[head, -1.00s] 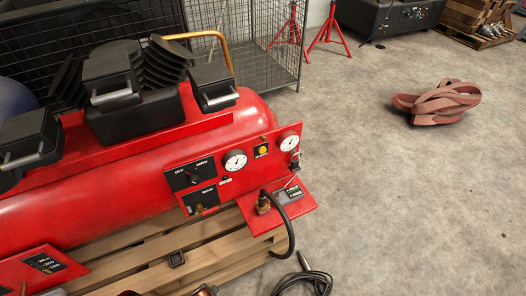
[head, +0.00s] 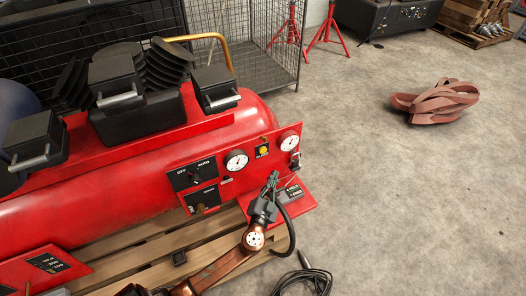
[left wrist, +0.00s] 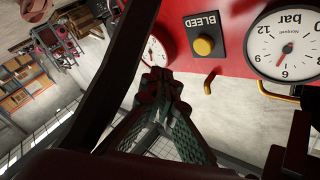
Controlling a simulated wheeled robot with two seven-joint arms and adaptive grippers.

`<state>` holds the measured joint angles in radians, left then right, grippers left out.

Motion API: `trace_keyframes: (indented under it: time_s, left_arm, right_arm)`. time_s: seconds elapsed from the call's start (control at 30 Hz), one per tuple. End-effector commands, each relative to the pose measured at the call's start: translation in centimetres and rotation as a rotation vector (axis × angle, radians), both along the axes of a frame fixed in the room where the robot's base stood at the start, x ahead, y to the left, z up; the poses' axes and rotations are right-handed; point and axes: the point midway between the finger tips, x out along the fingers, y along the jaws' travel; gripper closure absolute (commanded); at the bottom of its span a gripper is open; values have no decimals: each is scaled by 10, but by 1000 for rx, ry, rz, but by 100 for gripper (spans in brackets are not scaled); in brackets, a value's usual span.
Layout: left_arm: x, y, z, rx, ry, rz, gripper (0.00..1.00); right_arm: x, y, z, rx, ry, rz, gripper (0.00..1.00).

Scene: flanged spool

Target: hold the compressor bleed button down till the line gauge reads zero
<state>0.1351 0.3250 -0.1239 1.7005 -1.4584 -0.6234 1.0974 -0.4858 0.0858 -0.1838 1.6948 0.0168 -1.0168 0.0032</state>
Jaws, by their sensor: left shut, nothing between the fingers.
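The yellow bleed button (head: 263,150) sits on a black plate on the red compressor's (head: 130,190) panel. In the left wrist view the button (left wrist: 204,45) shows beside the upside-down word BLEED. A white gauge (head: 237,162) is left of it and another gauge (head: 290,143) right of it; I cannot tell which is the line gauge. The left gauge (left wrist: 288,42) is large in the wrist view, its red needle off the zero end. My left gripper (head: 273,179) is shut and empty, below the button and apart from it. It also shows in the wrist view (left wrist: 157,82). My right gripper is not in view.
A red shelf (head: 300,205) with a black hose (head: 291,235) juts out below the panel, near my gripper. The compressor rests on wooden slats (head: 150,262). A wire cage (head: 260,45) stands behind. Concrete floor at right is open around a reddish strap bundle (head: 435,101).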

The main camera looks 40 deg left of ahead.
Motion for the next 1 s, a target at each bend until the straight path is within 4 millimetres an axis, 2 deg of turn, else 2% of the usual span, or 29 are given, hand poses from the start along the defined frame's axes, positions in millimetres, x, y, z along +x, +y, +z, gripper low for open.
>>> trace_keyframes:
  time_s: [0.03,0.13,0.57,0.77,1.0]
  left_arm:
    - [5,-4,9,12,-18,-13,100]
    - [9,-9,16,25,-37,-26,100]
    - [11,-6,18,27,-39,-27,100]
    - [18,12,19,29,-39,-26,100]
    - [31,43,19,30,-38,-26,100]
  right_arm:
    - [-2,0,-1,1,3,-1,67]
    - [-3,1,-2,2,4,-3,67]
    - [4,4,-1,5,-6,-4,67]
    - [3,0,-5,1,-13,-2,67]
    - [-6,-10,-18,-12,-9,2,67]
